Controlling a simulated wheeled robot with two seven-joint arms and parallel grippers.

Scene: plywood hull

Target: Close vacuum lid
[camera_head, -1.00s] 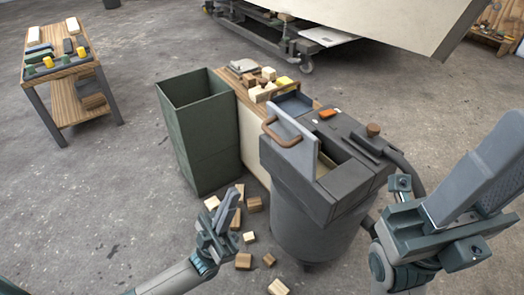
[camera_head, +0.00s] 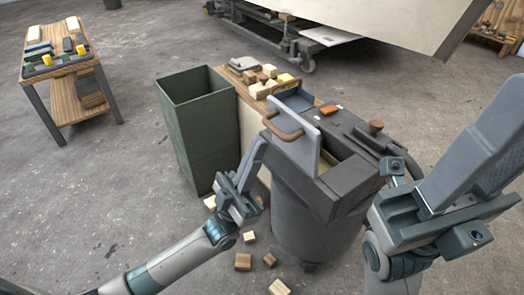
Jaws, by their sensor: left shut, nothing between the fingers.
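The vacuum (camera_head: 312,225) is a dark grey, drum-shaped machine at the middle right. Its light grey lid (camera_head: 296,150) stands open, tilted up on edge, with a brown curved handle (camera_head: 283,126) on its outer left face. The opening (camera_head: 343,173) shows to the right of the lid. My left gripper (camera_head: 257,150) is shut and empty, with its fingertips just left of the lid and below the handle. I cannot tell whether they touch the lid. My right gripper (camera_head: 478,150) is large at the right edge, beside the vacuum; its fingertips are not clear.
A green open bin (camera_head: 197,130) stands left of the vacuum. Wooden blocks (camera_head: 243,261) lie on the floor before it. A bench with blocks (camera_head: 240,68) is behind. A small wooden table (camera_head: 62,72) stands far left. The floor at left is clear.

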